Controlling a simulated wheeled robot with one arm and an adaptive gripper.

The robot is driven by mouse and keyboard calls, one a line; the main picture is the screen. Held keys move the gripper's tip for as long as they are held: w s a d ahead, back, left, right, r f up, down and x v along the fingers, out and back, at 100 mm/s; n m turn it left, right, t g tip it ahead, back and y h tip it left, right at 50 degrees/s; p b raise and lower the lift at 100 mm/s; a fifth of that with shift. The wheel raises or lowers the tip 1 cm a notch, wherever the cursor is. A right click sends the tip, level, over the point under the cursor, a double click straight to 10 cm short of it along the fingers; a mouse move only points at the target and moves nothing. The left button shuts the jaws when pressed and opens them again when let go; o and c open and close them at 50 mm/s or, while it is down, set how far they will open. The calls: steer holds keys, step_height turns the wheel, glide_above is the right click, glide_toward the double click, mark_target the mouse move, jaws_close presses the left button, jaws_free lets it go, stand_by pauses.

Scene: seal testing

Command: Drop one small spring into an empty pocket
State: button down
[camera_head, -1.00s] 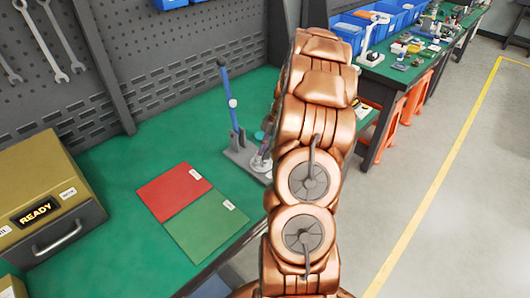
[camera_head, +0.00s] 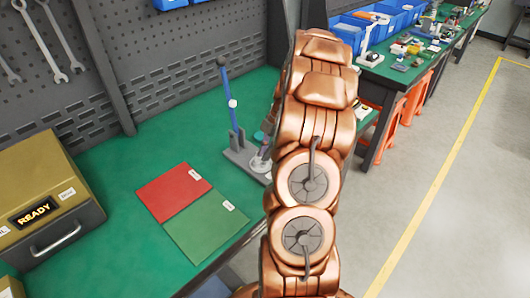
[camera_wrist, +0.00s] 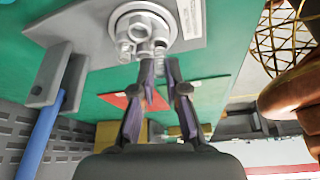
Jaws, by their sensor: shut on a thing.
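My gripper (camera_wrist: 159,64) shows in the wrist view with its two fingers close together on a small grey metal piece (camera_wrist: 160,47). The piece is mostly hidden by the fingertips, and its coils cannot be made out. The fingertips are at a round grey metal holder (camera_wrist: 124,16) with small round parts or openings on it. I cannot tell which pockets are empty or whether the held piece touches the holder. The holder sits on a grey base plate (camera_wrist: 85,28), which also shows in the head view (camera_head: 240,160). My arm hides the gripper in the head view.
A blue lever post (camera_head: 234,118) stands on the base plate. A red mat (camera_head: 172,190) and a green mat (camera_head: 205,228) lie left of it. A yellow-brown box marked READY (camera_head: 45,200) is at far left. Green bench surface (camera_head: 125,165) is clear between them.

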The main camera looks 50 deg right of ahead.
steer(key=shift+f+b, duration=0.3)
steer(key=shift+b, duration=0.15)
stand_by(0.5)
steer(key=c, duration=1.5)
jaws_free()
steer(key=shift+r, duration=0.4)
steer(key=shift+r+b, duration=0.9)
steer(key=shift+r, duration=0.5)
steer(key=o, duration=0.6)
